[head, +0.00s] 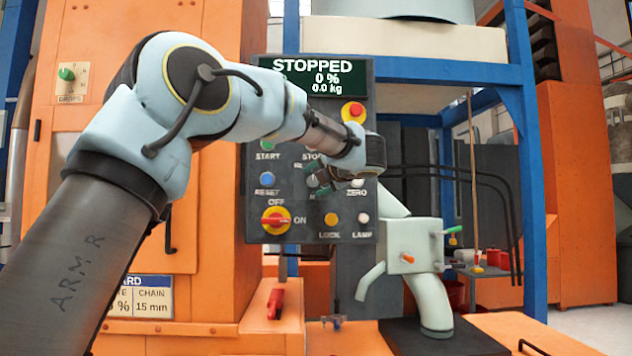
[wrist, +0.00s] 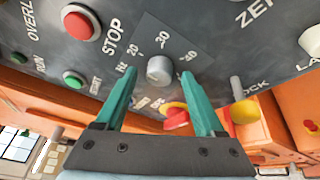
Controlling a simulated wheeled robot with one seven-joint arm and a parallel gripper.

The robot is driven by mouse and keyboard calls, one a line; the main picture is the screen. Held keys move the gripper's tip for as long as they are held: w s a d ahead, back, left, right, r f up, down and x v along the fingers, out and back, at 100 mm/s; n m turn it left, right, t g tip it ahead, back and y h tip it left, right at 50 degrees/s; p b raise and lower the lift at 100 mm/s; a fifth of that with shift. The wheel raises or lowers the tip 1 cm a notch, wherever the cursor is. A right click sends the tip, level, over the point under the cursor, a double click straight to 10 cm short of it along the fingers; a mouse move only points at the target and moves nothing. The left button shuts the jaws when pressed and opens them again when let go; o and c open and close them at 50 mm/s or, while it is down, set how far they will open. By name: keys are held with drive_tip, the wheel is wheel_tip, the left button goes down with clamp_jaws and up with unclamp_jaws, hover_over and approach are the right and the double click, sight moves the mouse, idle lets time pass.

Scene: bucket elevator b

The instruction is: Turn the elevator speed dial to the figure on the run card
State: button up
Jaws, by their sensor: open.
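The speed dial is a small grey knob (wrist: 159,70) on a dark plate in the wrist view, with scale figures 20, 30 and 40 readable around it. Its pointer mark is too small to read. My gripper (wrist: 158,77) is open, its two teal fingers on either side of the knob with a gap at each side. In the head view my gripper (head: 322,182) is in front of the panel and hides the dial. The display (head: 320,78) reads STOPPED, 0 % and 0.0 kg. The run card (head: 152,298) is partly hidden by my arm; its percent figure is not readable.
Close around the dial are a red stop button (wrist: 82,22), a green start button (wrist: 73,79), the red and yellow off/on switch (wrist: 176,117) and a yellow lock button (wrist: 244,111). A red emergency button (head: 353,112) is higher up. A pale spouted machine (head: 415,262) stands at right.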

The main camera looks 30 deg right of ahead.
drive_tip(key=s+r, duration=0.1)
drive_tip(key=s, duration=0.9)
drive_tip(key=shift+s+a+r, duration=0.15)
drive_tip(key=shift+s+a, duration=0.05)
drive_tip(key=shift+a, duration=0.1)
drive_tip(key=shift+s, duration=0.1)
